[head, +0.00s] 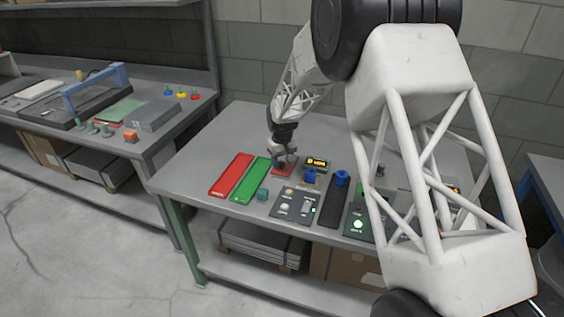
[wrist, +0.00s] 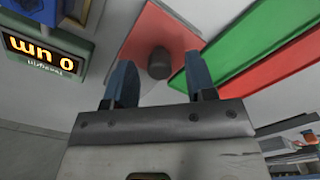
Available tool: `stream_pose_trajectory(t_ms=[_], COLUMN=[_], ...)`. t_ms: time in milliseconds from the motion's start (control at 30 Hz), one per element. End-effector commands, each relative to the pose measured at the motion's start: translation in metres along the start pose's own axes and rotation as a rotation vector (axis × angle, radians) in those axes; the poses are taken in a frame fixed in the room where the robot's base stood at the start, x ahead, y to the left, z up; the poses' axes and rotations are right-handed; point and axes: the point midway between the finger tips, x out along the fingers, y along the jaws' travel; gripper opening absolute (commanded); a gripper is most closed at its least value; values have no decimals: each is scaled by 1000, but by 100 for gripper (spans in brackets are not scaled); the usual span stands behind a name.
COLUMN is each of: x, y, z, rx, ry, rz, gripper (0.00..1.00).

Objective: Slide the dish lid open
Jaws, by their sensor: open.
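The dish lid appears to be a flat red square plate (wrist: 160,30) with a dark round knob (wrist: 159,64) standing on it. In the head view the red plate (head: 283,171) lies on the table, partly hidden under my gripper (head: 285,160). My gripper (wrist: 160,82) is open, its two blue fingers apart. In the wrist view the knob shows in the gap between the fingertips; I cannot tell whether either finger touches it. The dish below the lid cannot be made out.
A green strip (head: 254,180) and a red strip (head: 231,175) lie left of the lid. A yellow-lit display (head: 317,162) stands close on the right. A teal cube (head: 262,194) and a grey button panel (head: 293,205) sit in front. The table's back left is clear.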

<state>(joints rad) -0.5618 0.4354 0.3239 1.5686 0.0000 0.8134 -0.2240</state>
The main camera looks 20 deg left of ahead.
Motion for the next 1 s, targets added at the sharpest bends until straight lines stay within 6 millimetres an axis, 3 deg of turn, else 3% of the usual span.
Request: stream_pose_trajectory(t_ms=[400, 733, 1000], x=[6, 5, 6], y=[0, 0, 2], z=[0, 0, -2], rx=[0, 0, 0], ry=[0, 0, 0], rz=[0, 0, 0], gripper=[51, 0, 0])
